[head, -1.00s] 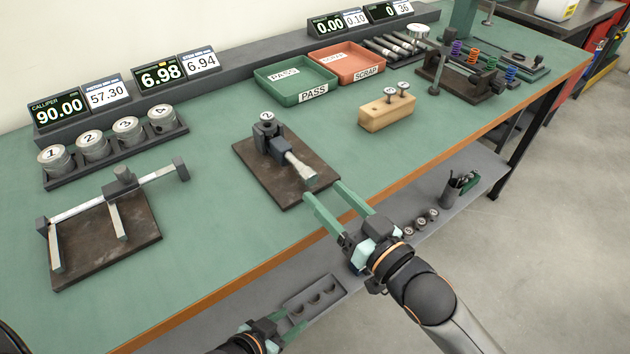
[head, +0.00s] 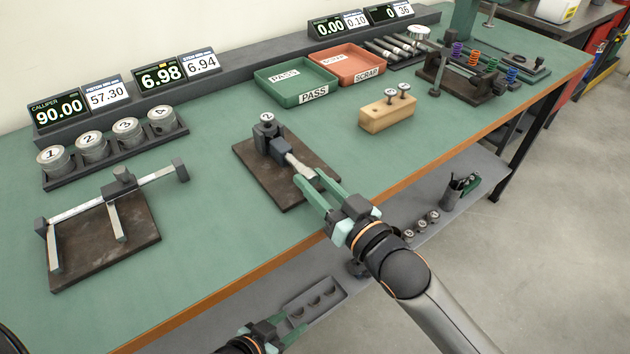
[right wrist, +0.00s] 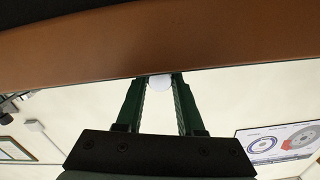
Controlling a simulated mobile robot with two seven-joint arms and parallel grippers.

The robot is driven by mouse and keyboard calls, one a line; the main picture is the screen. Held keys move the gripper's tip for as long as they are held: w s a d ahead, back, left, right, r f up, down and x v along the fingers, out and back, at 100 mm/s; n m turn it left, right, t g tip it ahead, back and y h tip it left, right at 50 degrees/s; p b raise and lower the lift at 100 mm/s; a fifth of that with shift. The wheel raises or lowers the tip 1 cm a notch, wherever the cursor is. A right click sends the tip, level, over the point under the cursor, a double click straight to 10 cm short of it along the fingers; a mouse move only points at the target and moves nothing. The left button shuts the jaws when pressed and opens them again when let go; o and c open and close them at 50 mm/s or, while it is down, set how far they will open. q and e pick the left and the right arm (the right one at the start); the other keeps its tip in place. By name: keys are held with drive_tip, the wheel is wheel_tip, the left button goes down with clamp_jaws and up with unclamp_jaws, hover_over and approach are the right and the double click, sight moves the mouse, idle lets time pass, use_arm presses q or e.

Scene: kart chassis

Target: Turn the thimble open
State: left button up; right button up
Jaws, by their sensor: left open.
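The micrometer (head: 281,147) lies on a dark base plate (head: 262,180) near the bench's front edge, its pale thimble (head: 300,169) pointing toward me. My right gripper (head: 308,175) has its green fingers on either side of the thimble's end and looks shut on it. In the right wrist view a pale round end of the thimble (right wrist: 159,82) fills the gap between the fingertips of my right gripper (right wrist: 160,90). The fingers partly cover the thimble in the head view. My left gripper (head: 291,330) is open and empty, low in front of the bench.
A second gauge (head: 115,205) on a plate stands at left. Numbered cylinders (head: 110,140), a green PASS tray (head: 295,82), a red SCRAP tray (head: 350,64) and a wooden block (head: 387,112) stand farther back. A lower shelf (head: 460,190) runs under the bench.

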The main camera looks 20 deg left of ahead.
clamp_jaws()
use_arm(q)
drive_tip(key=shift+r, duration=0.15)
use_arm(e)
drive_tip(key=shift+r+n+p, duration=0.1)
drive_tip(key=shift+n+p, duration=0.9)
drive_tip(key=shift+n, duration=0.1)
drive_tip(key=shift+n+p, duration=0.6)
drive_tip(key=shift+n, duration=0.2)
drive_tip(key=n+p, duration=0.1)
drive_tip(key=n, duration=0.1)
drive_tip(key=shift+n, duration=0.3)
drive_tip(key=shift+n+p, duration=0.7)
drive_tip(key=shift+n, duration=0.5)
use_arm(q)
drive_tip(key=shift+n, duration=0.3)
drive_tip(key=shift+s+a+r+p, duration=0.1)
drive_tip(key=shift+s+a+r, duration=0.1)
drive_tip(key=shift+a+r, duration=0.25)
drive_tip(key=shift+s+a+r+p, duration=0.15)
drive_tip(key=shift+s+a+r, duration=0.1)
drive_tip(key=shift+r, duration=0.45)
drive_tip(key=shift+s+a+r+p, duration=0.15)
drive_tip(key=shift+a+r, duration=0.2)
drive_tip(key=shift+r, duration=0.2)
use_arm(e)
drive_tip(key=shift+n, duration=1.2)
use_arm(q)
drive_tip(key=shift+y, duration=0.3)
